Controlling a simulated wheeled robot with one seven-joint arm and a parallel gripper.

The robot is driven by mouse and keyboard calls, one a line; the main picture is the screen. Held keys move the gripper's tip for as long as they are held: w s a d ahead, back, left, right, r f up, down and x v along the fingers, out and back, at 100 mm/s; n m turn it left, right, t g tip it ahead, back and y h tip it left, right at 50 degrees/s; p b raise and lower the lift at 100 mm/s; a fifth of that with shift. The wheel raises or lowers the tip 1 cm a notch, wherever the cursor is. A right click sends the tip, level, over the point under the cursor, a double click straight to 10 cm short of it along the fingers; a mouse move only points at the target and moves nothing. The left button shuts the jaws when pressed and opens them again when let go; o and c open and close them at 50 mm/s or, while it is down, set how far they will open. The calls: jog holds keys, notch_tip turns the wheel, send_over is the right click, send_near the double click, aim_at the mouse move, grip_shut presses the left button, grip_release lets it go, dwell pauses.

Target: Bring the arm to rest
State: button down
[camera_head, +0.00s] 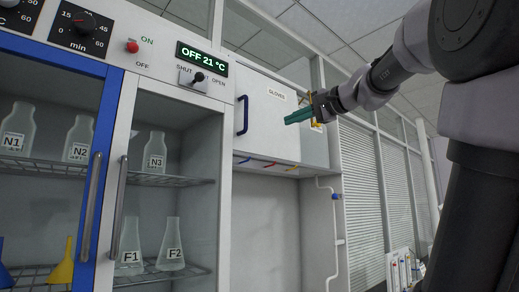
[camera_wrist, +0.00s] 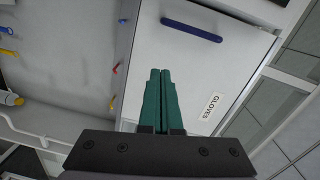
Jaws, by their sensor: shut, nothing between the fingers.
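My gripper (camera_head: 287,120) is at the end of my raised arm, in front of the white cupboard door (camera_head: 270,122) labelled "GLOVES". Its green fingers point left in the head view. In the wrist view my gripper (camera_wrist: 160,73) shows both green fingers side by side, shut with nothing between them. The blue door handle (camera_wrist: 191,30) lies beyond the fingertips, apart from them in the picture. The handle also shows in the head view (camera_head: 243,115), left of my gripper. The cupboard door appears closed.
A glass-fronted cabinet (camera_head: 223,190) holding bottles and flasks stands on the left, with a control panel above. Coloured valve levers (camera_head: 270,164) sit below the cupboard. A white pipe (camera_head: 322,215) runs down at the right. Windows with blinds (camera_head: 362,190) stand behind my arm.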

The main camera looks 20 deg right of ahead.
jog(key=s+a+f+n+g+h, duration=0.1)
jog(key=s+a+f+n+g, duration=0.1)
jog(key=f, duration=1)
jog(key=s+a+f+n+g+h, duration=0.2)
jog(key=f+g, duration=0.2)
jog(key=f, duration=0.8)
jog(key=s+a+f+n+g+h, duration=0.2)
jog(key=a+f, duration=0.1)
jog(key=f, duration=0.9)
jog(key=shift+s+f+n+g, duration=0.4)
